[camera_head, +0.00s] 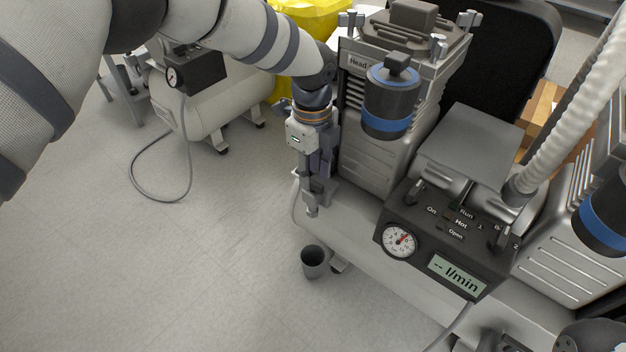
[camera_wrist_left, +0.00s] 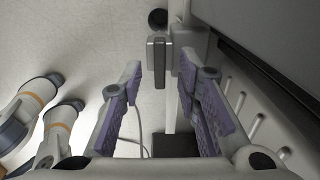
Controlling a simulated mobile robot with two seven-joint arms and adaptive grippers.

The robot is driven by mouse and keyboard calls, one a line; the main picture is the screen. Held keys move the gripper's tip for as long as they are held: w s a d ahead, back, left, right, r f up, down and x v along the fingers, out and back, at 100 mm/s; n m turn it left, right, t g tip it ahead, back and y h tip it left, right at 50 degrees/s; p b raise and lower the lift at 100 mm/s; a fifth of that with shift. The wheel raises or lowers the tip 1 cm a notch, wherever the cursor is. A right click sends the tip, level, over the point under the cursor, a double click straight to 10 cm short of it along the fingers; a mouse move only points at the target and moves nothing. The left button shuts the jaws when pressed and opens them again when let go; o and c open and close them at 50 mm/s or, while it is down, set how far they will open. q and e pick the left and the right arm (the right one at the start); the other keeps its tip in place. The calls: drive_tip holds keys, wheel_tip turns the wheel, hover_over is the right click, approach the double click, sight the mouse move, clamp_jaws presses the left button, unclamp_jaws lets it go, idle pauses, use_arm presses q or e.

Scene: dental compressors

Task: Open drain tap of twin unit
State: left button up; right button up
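The twin unit (camera_head: 362,262) is a pale compressor tank with ribbed motor heads and a dark control panel. My left gripper (camera_head: 316,204) points down beside the tank's left end, in front of the left head. In the left wrist view its purple-padded fingers (camera_wrist_left: 165,100) stand wide apart and hold nothing. A grey flat-sided handle (camera_wrist_left: 155,62), apparently the drain tap, shows beyond and between the fingertips, apart from both pads. In the head view the tap cannot be told clearly from the fingers. I cannot make out my right gripper.
A dark cup (camera_head: 315,262) stands on the floor by the tank's end, below my left gripper. The control panel (camera_head: 447,240) has a gauge and an l/min display. Another compressor (camera_head: 215,98) with a hose stands behind at left. The floor at left is mostly clear.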

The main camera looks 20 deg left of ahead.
use_arm(q)
drive_tip(key=shift+f, duration=0.9)
clamp_jaws()
